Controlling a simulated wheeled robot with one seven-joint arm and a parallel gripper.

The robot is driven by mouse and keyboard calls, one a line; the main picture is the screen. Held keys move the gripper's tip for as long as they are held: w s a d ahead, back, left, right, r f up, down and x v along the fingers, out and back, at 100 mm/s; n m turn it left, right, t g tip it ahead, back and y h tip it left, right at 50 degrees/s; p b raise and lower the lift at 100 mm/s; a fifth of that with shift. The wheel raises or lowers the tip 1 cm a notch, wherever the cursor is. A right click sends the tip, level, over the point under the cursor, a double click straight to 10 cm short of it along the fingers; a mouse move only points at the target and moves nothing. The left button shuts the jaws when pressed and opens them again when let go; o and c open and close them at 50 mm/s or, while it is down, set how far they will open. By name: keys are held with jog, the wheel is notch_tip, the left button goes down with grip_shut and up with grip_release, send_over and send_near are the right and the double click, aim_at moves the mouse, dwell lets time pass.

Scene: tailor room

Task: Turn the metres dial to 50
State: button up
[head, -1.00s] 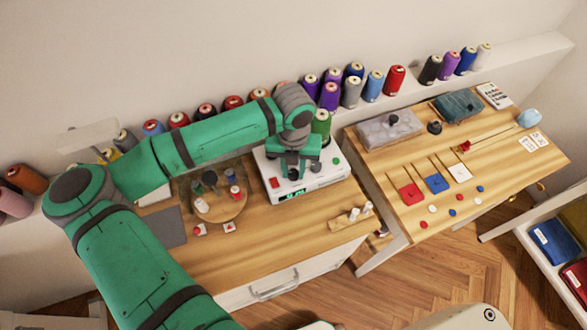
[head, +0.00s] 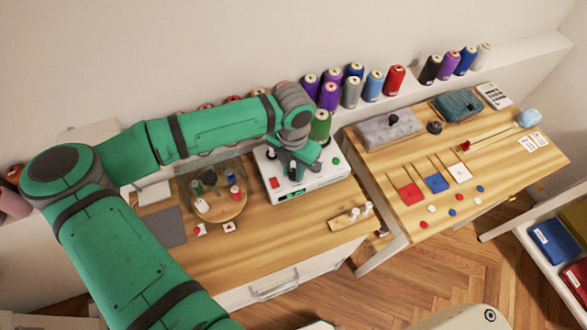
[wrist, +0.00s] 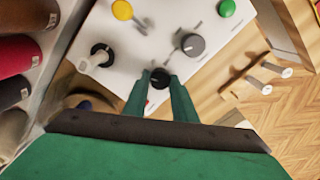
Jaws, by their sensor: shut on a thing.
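The white winding machine (head: 325,180) stands at the right end of the left bench, with a small lit green display (head: 291,195) on its front. In the wrist view, its panel (wrist: 150,40) fills the top middle. My gripper (wrist: 160,82) is shut on a small round black dial (wrist: 160,76), with one finger on each side. A larger grey knob (wrist: 193,44) sits up and right of it, apart from the fingers. No dial marking or number is readable, so I cannot tell the setting. My wrist partly hides the machine in the head view.
A round wooden tray (head: 222,210) with small bottles lies left of the machine. A wooden holder (head: 348,219) is at front right. Thread cones line the back.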

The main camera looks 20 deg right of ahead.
aim_at(294, 173)
jog(key=o, duration=1)
jog(key=shift+o, duration=0.2)
notch_tip(294, 173, up, 11)
jog(key=shift+d+f, duration=0.1)
dwell(0.4)
